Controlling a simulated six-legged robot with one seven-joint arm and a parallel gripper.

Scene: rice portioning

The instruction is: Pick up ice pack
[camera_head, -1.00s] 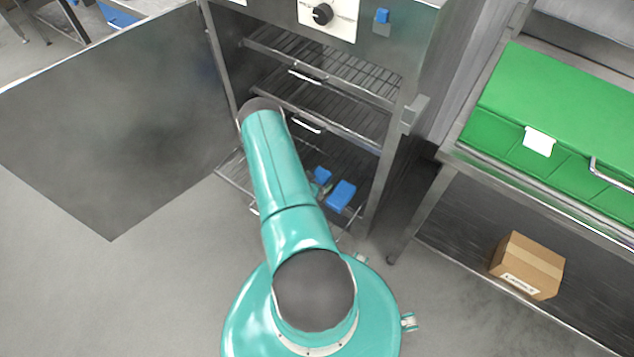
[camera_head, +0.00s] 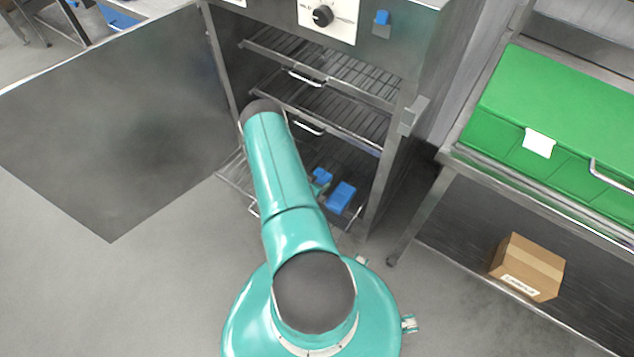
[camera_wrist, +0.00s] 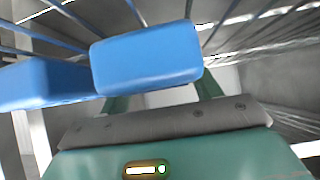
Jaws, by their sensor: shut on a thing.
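Two blue ice packs are on the lowest wire rack of the open steel cabinet. In the head view, the nearer-to-arm ice pack (camera_head: 322,175) shows small beside my forearm, and the other ice pack (camera_head: 342,196) lies to its right. In the wrist view, one ice pack (camera_wrist: 147,57) is centred between the green fingers of my gripper (camera_wrist: 160,88), which is shut on it. The other ice pack (camera_wrist: 40,82) is at the left, close beside it. In the head view my arm mostly hides the gripper.
The cabinet's bottom rack (camera_head: 232,172) is pulled partly out, with other racks (camera_head: 330,72) above it. The open door (camera_head: 110,120) stands at the left. A steel table with green lids (camera_head: 560,100) stands at the right, a cardboard box (camera_head: 527,268) on its lower shelf.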

